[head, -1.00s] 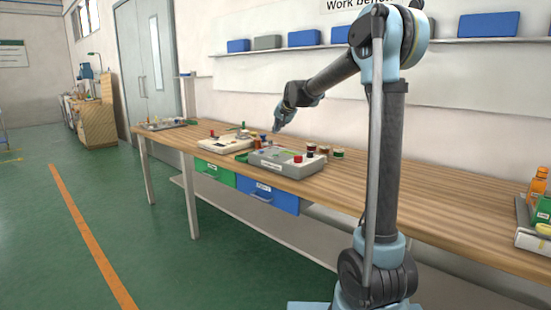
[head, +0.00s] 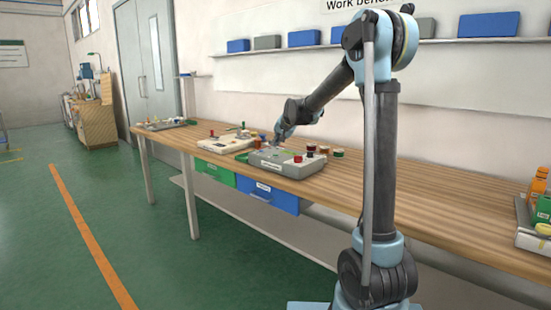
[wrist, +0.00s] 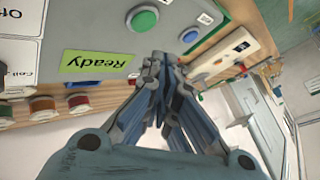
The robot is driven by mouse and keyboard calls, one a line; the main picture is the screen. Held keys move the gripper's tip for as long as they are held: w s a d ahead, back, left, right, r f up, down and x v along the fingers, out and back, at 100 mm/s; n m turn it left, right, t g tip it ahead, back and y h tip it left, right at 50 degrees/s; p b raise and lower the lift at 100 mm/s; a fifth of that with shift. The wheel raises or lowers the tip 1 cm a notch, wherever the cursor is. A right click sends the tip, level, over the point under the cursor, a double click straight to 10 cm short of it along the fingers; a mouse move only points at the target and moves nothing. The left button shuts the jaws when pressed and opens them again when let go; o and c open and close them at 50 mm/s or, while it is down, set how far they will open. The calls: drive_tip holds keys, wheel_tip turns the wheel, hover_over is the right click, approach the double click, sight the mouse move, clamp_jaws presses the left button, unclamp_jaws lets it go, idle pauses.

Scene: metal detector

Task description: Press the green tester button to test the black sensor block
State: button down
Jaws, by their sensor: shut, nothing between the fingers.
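The grey tester box (head: 310,166) stands on the workbench. Its green button (wrist: 143,20) shows in the wrist view, beside a lit green panel reading "Ready" (wrist: 98,60) and a blue button (wrist: 190,36). My gripper (wrist: 167,62) is shut and empty, its fingertips over the near edge of the tester in the picture, between the panel and the blue button. They look apart from the green button; their height above the box is hard to judge. In the head view, my gripper (head: 277,140) is low at the tester's back left. I cannot pick out the black sensor block.
A paler box (head: 225,145) stands left of the tester. Several small spools (head: 324,150) stand behind it, also seen close up in the wrist view (wrist: 43,107). Green (head: 215,175) and blue drawers (head: 272,197) hang under the bench. The bench right of the tester is largely clear.

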drive_tip(key=shift+f, duration=1.15)
drive_tip(key=shift+f, duration=0.15)
idle(0.6)
drive_tip(key=shift+f, duration=0.2)
drive_tip(key=shift+f, duration=0.35)
idle(0.8)
drive_tip(key=shift+r, duration=0.8)
drive_tip(key=shift+r, duration=2.5)
